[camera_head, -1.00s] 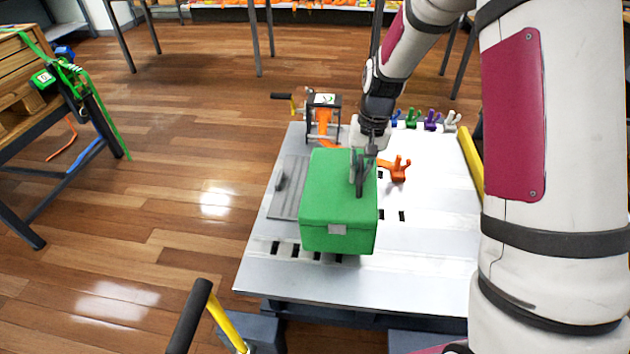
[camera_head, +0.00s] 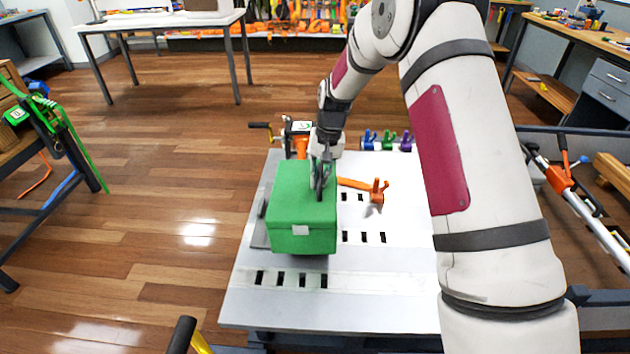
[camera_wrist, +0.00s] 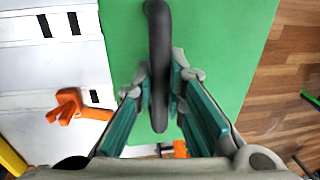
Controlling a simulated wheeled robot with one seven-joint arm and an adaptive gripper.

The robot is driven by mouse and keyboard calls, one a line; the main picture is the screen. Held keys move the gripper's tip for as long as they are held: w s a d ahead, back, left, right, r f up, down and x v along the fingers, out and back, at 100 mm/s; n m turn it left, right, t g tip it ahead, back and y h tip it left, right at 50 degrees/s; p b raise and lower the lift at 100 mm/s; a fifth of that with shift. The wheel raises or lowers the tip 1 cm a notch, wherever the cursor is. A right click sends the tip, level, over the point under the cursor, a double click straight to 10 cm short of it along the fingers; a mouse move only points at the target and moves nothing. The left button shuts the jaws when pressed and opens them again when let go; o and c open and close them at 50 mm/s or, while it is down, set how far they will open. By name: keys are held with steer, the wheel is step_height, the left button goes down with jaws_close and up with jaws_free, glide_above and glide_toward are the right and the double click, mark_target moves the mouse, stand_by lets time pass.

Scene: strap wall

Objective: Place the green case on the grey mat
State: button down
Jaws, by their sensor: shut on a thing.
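The green case (camera_head: 302,215) is a box with a dark handle on its lid and a pale label on its front. My gripper (camera_head: 321,170) is shut on that handle from above. In the wrist view the handle (camera_wrist: 160,40) runs between the two fingers (camera_wrist: 159,85), and the green lid (camera_wrist: 225,50) fills the middle. The grey mat (camera_head: 259,239) lies on the pale board, and only a strip shows left of the case. The case hides the rest. I cannot tell whether its underside touches the mat.
An orange forked piece (camera_head: 375,191) lies on the board (camera_head: 385,285) just right of the case. A ratchet device (camera_head: 297,132) stands behind it, with coloured hooks (camera_head: 385,141) along the back edge. The board's front and right are largely clear.

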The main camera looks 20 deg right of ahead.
steer(key=w, duration=0.4)
steer(key=shift+w+f, duration=0.15)
steer(key=shift+f+b, duration=0.45)
steer(key=shift+f, duration=1.25)
steer(key=c, duration=1.6)
jaws_free()
steer(key=shift+a+f, duration=0.1)
steer(key=shift+f, duration=0.05)
steer(key=shift+c, duration=0.2)
